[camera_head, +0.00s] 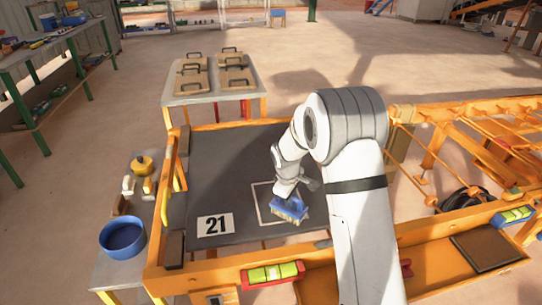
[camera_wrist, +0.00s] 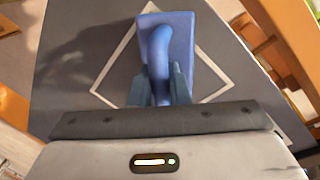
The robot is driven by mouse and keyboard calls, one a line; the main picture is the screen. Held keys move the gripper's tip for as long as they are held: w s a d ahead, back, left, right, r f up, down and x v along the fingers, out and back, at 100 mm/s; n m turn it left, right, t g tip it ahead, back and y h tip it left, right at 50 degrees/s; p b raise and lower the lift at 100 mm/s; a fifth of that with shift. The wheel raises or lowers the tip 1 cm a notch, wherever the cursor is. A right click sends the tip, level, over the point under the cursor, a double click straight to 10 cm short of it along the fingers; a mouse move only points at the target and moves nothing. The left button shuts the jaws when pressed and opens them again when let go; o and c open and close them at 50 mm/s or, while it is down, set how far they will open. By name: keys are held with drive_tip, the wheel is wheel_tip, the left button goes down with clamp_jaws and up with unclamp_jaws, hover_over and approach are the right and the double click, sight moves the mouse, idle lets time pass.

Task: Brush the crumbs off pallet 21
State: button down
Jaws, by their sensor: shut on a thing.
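Pallet 21 is a dark grey board (camera_head: 225,170) in an orange frame, with a white "21" label (camera_head: 215,224) at its near left and a white square outline on it. My gripper (camera_head: 297,190) is over the near right part of the pallet, at the outline. It is shut on the handle of a blue brush (camera_head: 289,211) with pale bristles. In the wrist view the brush (camera_wrist: 182,30) is between the jaws (camera_wrist: 160,88), above the outline. I cannot tell whether the bristles touch the board. I can make out no crumbs.
A blue bowl (camera_head: 122,237) and a yellow pot (camera_head: 141,165) stand on a side table to the left. A small table behind holds several boards with handles (camera_head: 190,82). A green level (camera_head: 272,274) lies at the front edge. An orange lattice boom (camera_head: 470,115) is on the right.

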wheel_tip(320, 180, up, 3)
drive_tip(key=shift+f+p, duration=0.15)
drive_tip(key=shift+p, duration=0.55)
drive_tip(key=shift+r+p, duration=1.8)
drive_tip(key=shift+r, duration=0.95)
